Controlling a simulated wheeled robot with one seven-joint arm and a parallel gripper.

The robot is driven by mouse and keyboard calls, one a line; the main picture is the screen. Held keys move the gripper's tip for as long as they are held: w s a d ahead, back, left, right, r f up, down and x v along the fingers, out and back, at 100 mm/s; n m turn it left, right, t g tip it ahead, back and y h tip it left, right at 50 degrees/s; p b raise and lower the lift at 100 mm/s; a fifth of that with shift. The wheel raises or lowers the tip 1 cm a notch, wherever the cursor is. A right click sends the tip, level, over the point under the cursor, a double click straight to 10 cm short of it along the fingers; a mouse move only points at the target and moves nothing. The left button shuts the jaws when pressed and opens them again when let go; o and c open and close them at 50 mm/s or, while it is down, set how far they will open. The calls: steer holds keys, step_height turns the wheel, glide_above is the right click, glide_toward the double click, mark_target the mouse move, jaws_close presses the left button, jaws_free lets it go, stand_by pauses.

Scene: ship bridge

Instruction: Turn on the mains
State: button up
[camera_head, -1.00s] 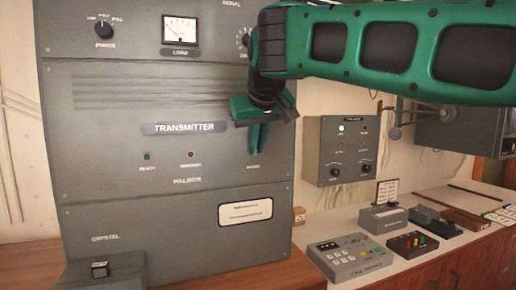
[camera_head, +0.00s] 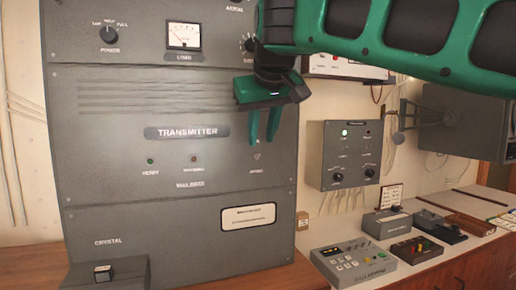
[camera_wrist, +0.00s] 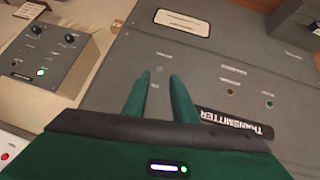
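The grey transmitter cabinet (camera_head: 165,100) fills the left and middle of the head view. A small mains switch (camera_head: 257,156) sits on its front at the right, above a small blurred label. In the wrist view the switch (camera_wrist: 157,69) shows just beyond the gap between the fingertips. My gripper (camera_head: 263,140) has its two green fingers pointing down in front of the panel, just above the switch. The fingers (camera_wrist: 160,75) are a little apart, with nothing held between them. I cannot tell whether they touch the panel or which way the switch is set.
A green ready lamp (camera_head: 150,162) and a dark reddish lamp (camera_head: 194,158) sit left of the switch. A wall box (camera_head: 350,155) with knobs and a lit green lamp is to the right. A button console (camera_head: 352,262) stands on the counter below.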

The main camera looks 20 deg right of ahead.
steer(key=shift+v, duration=2.5)
steer(key=s+d+f+m+g+h, duration=0.1)
steer(key=s+d+f+m+g, duration=0.15)
steer(key=d+f, duration=0.65)
steer(key=s+d+f+m+g, duration=0.15)
steer(key=s+d+f, duration=0.25)
steer(key=d+f, duration=0.5)
steer(key=s+d+f+m+g+y, duration=0.1)
steer(key=s+f+g, duration=0.1)
steer(key=s+f, duration=0.7)
steer(key=s+f+m+g+y, duration=0.1)
steer(key=s+f+m+g, duration=0.1)
steer(key=s+f, duration=0.7)
step_height(320, 180, down, 6)
steer(key=shift+s+d+y, duration=0.35)
steer(key=shift+d+y, duration=0.05)
steer(key=shift+w, duration=0.15)
